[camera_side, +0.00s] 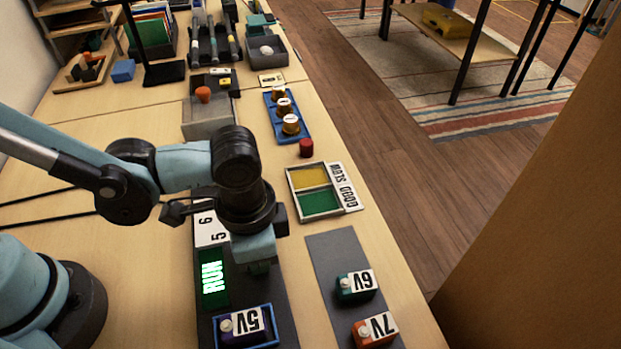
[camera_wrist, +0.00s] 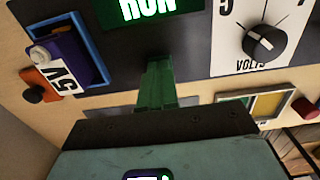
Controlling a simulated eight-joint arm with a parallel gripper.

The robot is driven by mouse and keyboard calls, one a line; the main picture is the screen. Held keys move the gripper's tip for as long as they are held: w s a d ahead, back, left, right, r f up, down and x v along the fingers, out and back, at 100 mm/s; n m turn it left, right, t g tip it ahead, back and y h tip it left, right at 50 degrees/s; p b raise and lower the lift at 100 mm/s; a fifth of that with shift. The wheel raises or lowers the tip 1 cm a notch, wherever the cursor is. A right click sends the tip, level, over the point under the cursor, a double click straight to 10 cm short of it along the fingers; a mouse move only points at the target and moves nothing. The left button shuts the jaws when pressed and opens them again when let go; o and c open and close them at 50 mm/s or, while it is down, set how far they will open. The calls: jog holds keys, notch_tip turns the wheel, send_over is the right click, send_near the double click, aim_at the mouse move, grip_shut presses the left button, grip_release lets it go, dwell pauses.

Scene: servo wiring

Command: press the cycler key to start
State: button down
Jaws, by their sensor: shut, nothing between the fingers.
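The cycler is a dark panel (camera_side: 284,315) on the bench, also at the top of the wrist view (camera_wrist: 190,50). Its display (camera_side: 213,277) glows green with the word RUN, and its lower part shows in the wrist view (camera_wrist: 150,10). A purple block labelled 5V (camera_side: 241,326) sits in the blue-rimmed bay below the display. My gripper (camera_side: 260,268) is shut and empty, pointing down over the panel beside the display. In the wrist view its green fingers (camera_wrist: 158,68) are together. I cannot make out the key; the fingers may hide it. Contact is not clear.
A volts dial (camera_wrist: 265,43) is on the panel. A grey mat (camera_side: 335,258) to the right holds blocks labelled 6V (camera_side: 355,286) and 7V (camera_side: 375,330). A GOOD/SLOW tray (camera_side: 320,203) and a red knob (camera_side: 306,148) lie beyond. Bare bench lies between panel and mat.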

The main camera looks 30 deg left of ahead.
jog(key=shift+f, duration=0.2)
notch_tip(320, 180, up, 14)
jog(key=shift+r, duration=0.2)
dwell(0.7)
dwell(0.5)
jog(key=w+a+f+n+t, duration=0.1)
jog(key=w+a+n+t, duration=0.1)
jog(key=a, duration=0.5)
jog(key=w+a+f+n+t, duration=0.1)
jog(key=a+n, duration=0.3)
jog(key=a, duration=0.4)
jog(key=w+a+f+n+t, duration=0.1)
jog(key=w+a+n+t, duration=0.2)
jog(key=a, duration=0.4)
jog(key=shift+w+a+t, duration=0.2)
jog(key=shift+a+t, duration=0.2)
jog(key=shift+t, duration=0.2)
dwell(3.0)
